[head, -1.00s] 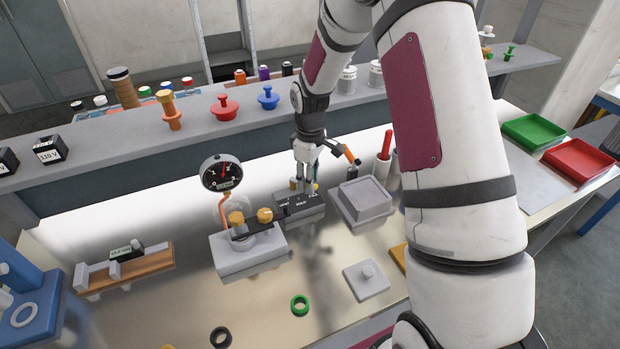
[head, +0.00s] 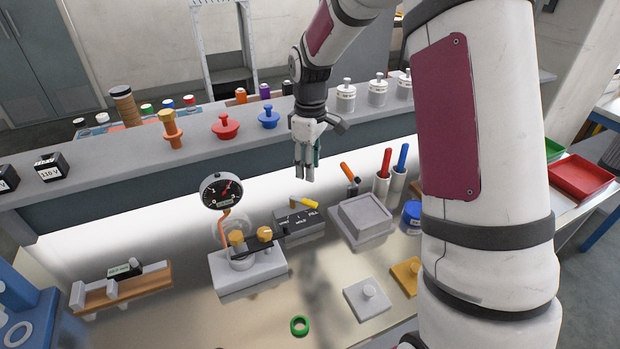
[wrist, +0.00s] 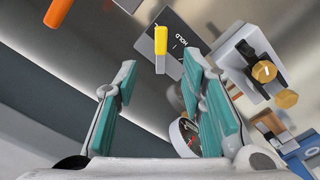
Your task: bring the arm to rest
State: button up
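My gripper (head: 306,172) hangs in the air in front of the shelf edge, fingers pointing down, above and behind the dark HOLD valve block (head: 298,225) with its yellow lever (head: 303,202). In the wrist view my gripper (wrist: 162,105) is open, its two teal-padded fingers wide apart with nothing between them. The HOLD block (wrist: 181,35) and yellow lever (wrist: 161,42) lie beyond the fingertips, apart from them. The round gauge (head: 222,190) stands left of the block on a grey base; its dial is partly hidden behind a finger in the wrist view.
The grey shelf (head: 190,146) behind carries red and blue knobbed pieces and white jars (head: 345,97). An orange-handled tool (head: 348,172), red and blue handles in cups, and a grey lidded box (head: 364,217) stand right of the block. A green ring (head: 299,325) lies in front.

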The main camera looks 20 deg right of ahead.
jog(key=shift+r, duration=0.6)
jog(key=s+a+r+m+t, duration=0.2)
jog(key=s+r+m, duration=0.1)
jog(key=s+r, duration=0.6)
jog(key=s+a+r+m+t, duration=0.2)
jog(key=s+a+r+m, duration=0.1)
jog(key=s+r, duration=0.6)
jog(key=s+a+m+t, duration=0.1)
jog(key=s+m, duration=0.1)
jog(key=s, duration=0.8)
jog(key=shift+f, duration=0.4)
jog(key=shift+s+a, duration=0.15)
